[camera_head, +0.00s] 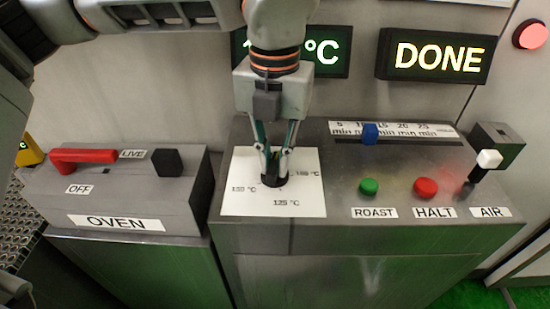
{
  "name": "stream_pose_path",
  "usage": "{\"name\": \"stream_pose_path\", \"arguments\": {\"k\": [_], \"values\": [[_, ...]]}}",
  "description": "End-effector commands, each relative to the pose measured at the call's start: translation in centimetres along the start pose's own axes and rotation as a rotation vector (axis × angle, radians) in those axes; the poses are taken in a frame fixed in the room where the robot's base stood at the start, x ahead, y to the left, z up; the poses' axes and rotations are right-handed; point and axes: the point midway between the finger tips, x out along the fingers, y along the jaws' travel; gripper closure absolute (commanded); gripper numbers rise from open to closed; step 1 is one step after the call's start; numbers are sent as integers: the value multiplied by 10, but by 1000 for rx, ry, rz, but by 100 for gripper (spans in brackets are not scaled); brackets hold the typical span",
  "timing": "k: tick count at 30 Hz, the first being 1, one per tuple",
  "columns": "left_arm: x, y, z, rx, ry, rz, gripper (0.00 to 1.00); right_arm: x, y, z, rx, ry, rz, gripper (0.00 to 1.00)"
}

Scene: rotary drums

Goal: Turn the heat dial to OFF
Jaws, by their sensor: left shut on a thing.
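The heat dial (272,179) is a small dark knob on a white card (240,203) with temperature marks such as 130 °C and 125 °C. My left gripper (273,160) points down over the card from above, its fingers shut on the dial. The fingers and gripper body hide the upper part of the card and most of the dial, so I cannot tell which mark the dial points to. No OFF mark shows on the visible part of the card. My right gripper is not in view.
Right of the card are a blue slider (370,133), a green ROAST button (369,187), a red HALT button (425,188) and a white-tipped AIR lever (489,159). The OVEN box (120,195) at left has a red handle (85,156) by an OFF label. A sign reads DONE (437,56).

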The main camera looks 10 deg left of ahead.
Motion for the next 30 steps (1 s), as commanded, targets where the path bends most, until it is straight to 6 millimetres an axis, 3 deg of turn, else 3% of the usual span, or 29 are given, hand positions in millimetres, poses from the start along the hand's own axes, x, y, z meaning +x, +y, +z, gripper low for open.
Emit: {"name": "stream_pose_path", "arguments": {"k": [12,30], "values": [[-2,0,1,-210,-5,-4,100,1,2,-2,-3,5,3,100],[-3,0,1,-247,-6,-4,100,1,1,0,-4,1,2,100]]}}
